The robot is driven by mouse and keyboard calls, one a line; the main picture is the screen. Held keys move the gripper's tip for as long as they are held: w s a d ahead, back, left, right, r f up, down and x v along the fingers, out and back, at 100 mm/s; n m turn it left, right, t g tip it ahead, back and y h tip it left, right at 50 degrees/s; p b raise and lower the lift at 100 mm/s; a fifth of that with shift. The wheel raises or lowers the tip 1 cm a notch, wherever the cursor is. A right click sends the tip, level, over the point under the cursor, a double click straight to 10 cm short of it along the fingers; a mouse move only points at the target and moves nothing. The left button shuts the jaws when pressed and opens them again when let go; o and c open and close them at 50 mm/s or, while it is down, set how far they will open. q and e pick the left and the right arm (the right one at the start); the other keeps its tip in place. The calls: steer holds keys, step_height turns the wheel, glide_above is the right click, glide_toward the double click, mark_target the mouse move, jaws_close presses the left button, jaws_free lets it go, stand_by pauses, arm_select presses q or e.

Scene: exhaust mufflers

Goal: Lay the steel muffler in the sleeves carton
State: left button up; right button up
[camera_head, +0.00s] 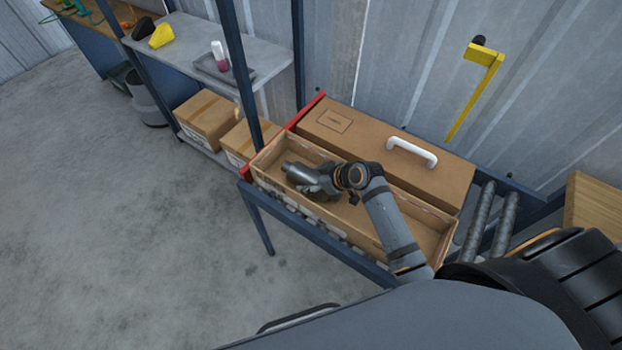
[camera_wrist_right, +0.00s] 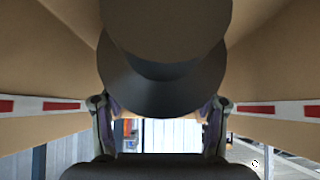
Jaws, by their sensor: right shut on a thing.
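The steel muffler (camera_head: 299,173) is a grey metal cylinder inside the left part of a long open cardboard carton (camera_head: 428,236). My right gripper (camera_head: 324,183) reaches down into this carton and is shut on the muffler. In the right wrist view the muffler (camera_wrist_right: 165,70) is a dark round body between the two fingers of my right gripper (camera_wrist_right: 158,118). I cannot tell whether the muffler touches the carton floor. No label on the carton is readable, so I cannot confirm it is the sleeves carton. My left gripper is not in view.
A closed carton (camera_head: 375,148) with a white handle (camera_head: 412,152) stands right behind the open one. Rollers (camera_head: 490,225) show at right. A shelf (camera_head: 200,45) at left holds a tray (camera_head: 222,68) and, lower, boxes (camera_head: 204,118).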

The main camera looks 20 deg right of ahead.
steer(key=o, duration=1.6)
steer(key=shift+f, duration=0.1)
steer(key=shift+r, duration=0.25)
steer(key=p+v, duration=0.1)
steer(key=v, duration=0.9)
steer(key=shift+s+d, duration=0.15)
steer(key=shift+v, duration=0.8)
